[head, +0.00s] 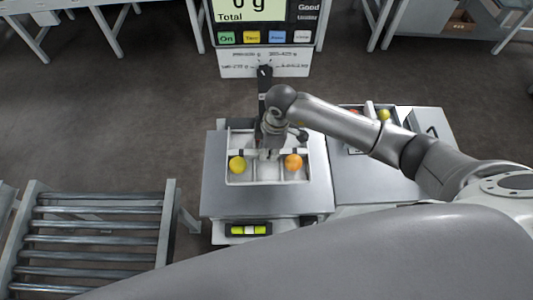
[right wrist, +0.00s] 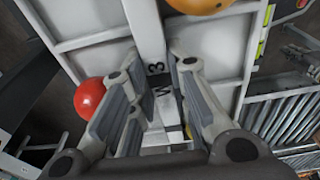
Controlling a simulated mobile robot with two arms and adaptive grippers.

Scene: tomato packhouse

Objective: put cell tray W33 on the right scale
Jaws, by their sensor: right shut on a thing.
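The white cell tray (head: 267,183) is over the steel plate of a scale (head: 225,200) in the head view. A yellow tomato (head: 237,165) and an orange tomato (head: 293,162) sit in its cells. My right gripper (head: 268,154) is shut on the tray's middle divider. In the right wrist view my right gripper (right wrist: 160,72) straddles the divider (right wrist: 148,32), whose label is partly hidden and reads "W" and "3". A red tomato (right wrist: 90,97) and an orange one (right wrist: 205,4) show there. I cannot tell whether the tray touches the plate. My left gripper is out of view.
The scale's display (head: 250,10) reads "0 g". To the right, a second steel surface (head: 350,185) bears another white tray (head: 370,110) with tomatoes. A roller conveyor (head: 95,240) stands at left. A yellow level vial (head: 248,230) is at the scale's front.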

